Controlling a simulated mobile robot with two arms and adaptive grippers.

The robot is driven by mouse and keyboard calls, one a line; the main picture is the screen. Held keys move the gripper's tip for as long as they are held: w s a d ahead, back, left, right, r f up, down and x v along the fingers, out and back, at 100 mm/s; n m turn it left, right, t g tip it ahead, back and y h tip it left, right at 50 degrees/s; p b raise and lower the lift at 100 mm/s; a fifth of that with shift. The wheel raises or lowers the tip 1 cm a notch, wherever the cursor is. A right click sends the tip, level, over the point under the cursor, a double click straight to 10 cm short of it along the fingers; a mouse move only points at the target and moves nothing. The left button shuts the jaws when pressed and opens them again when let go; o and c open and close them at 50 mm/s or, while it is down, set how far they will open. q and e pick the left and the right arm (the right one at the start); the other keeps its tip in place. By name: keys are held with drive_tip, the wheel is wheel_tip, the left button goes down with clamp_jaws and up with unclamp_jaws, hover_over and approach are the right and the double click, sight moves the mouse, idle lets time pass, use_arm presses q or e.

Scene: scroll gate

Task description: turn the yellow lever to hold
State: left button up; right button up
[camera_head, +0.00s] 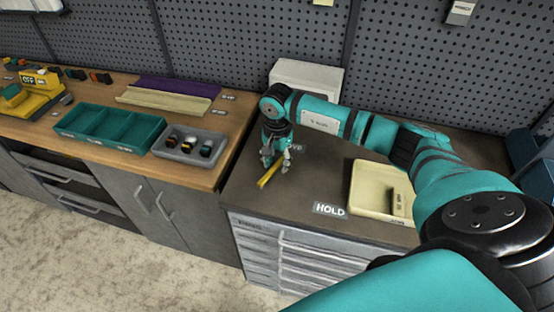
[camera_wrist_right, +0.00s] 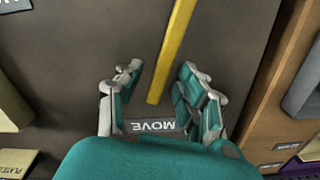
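The yellow lever (camera_head: 268,177) is a thin bar low over the dark right-hand worktop. It also shows in the right wrist view (camera_wrist_right: 170,55), running from the top edge to an end between my fingers. My right gripper (camera_head: 276,164) points down over the lever. In the wrist view its fingers (camera_wrist_right: 158,92) are open, one on each side of the lever's end, with gaps visible. A MOVE label (camera_wrist_right: 152,127) lies by that end, upside down in this view. The HOLD label (camera_head: 329,209) is at the worktop's front edge. My left gripper is not in view.
A cream tray (camera_head: 365,204) stands right of the lever. On the wooden bench to the left are a teal divided tray (camera_head: 75,126) and a grey tray (camera_head: 163,150) with small parts. A pegboard wall (camera_head: 230,40) closes the back.

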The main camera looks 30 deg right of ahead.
drive_tip(key=shift+c, duration=0.2)
clamp_jaws()
